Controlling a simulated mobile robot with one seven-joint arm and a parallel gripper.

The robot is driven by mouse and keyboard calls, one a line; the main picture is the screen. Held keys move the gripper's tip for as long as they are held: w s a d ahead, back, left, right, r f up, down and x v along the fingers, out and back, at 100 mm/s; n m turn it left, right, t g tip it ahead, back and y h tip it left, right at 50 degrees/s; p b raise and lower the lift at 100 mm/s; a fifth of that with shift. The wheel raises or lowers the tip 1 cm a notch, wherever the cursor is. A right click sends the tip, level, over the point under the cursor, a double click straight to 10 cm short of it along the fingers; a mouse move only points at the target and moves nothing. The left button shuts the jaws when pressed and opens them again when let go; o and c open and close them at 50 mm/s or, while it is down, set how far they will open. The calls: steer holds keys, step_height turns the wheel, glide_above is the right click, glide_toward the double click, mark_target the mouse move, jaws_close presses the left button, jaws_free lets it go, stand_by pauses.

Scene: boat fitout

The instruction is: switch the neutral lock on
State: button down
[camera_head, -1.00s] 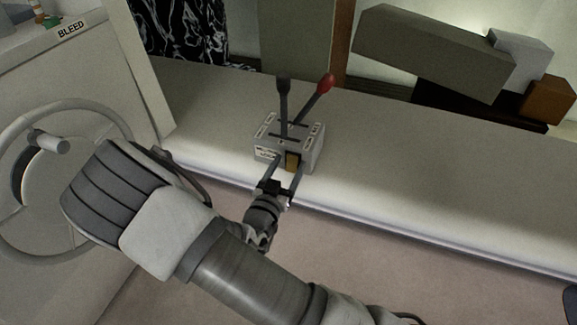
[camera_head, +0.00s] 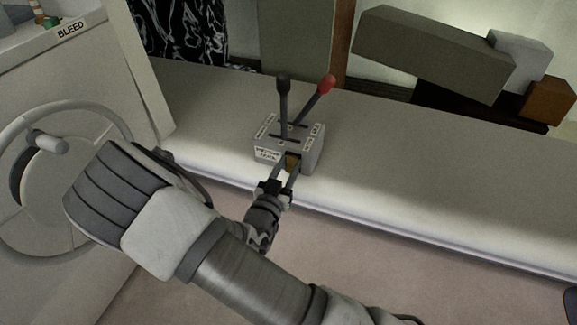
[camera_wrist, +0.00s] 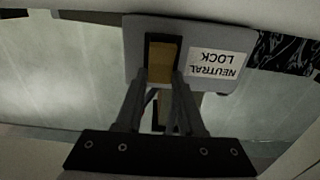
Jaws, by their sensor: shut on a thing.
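The grey control box (camera_head: 316,151) sits on the pale ledge and carries two levers, one with a black knob (camera_head: 283,83) and one with a red knob (camera_head: 327,84). Its front has a dark slot with a yellow-brown neutral lock switch (camera_head: 292,160). In the wrist view the switch (camera_wrist: 163,62) shows beside an upside-down "NEUTRAL LOCK" label (camera_wrist: 217,65). My gripper (camera_head: 284,173) is at the front of the box. In the wrist view its fingertips (camera_wrist: 161,80) are close together at the lower part of the switch, shut on it. The fingers partly hide the switch's lower end.
A steering wheel (camera_head: 40,160) stands at the left, below a panel labelled BLEED (camera_head: 71,29). The ledge (camera_head: 430,180) right of the box is clear. A long grey-green block (camera_head: 430,52) and an orange-brown block (camera_head: 547,100) are at the back right.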

steer(key=shift+f+t+b, duration=0.3)
steer(key=shift+f+b, duration=0.25)
steer(key=shift+b, duration=0.5)
steer(key=t+b, duration=0.1)
steer(key=b, duration=0.1)
steer(key=t+h+b, duration=0.1)
steer(key=b, duration=0.2)
steer(key=shift+s+f, duration=0.15)
steer(key=shift+f, duration=0.2)
steer(key=shift+a+r+t+h+b, duration=0.1)
steer(key=shift+t+h+b, duration=0.2)
steer(key=shift+t+b, duration=0.7)
steer(key=c, duration=0.5)
jaws_free()
steer(key=shift+r, duration=0.1)
steer(key=p+v, duration=0.2)
steer(key=v, duration=1.5)
steer(key=shift+s+a, duration=0.1)
steer(key=shift+s, duration=0.2)
steer(key=shift+w, duration=0.1)
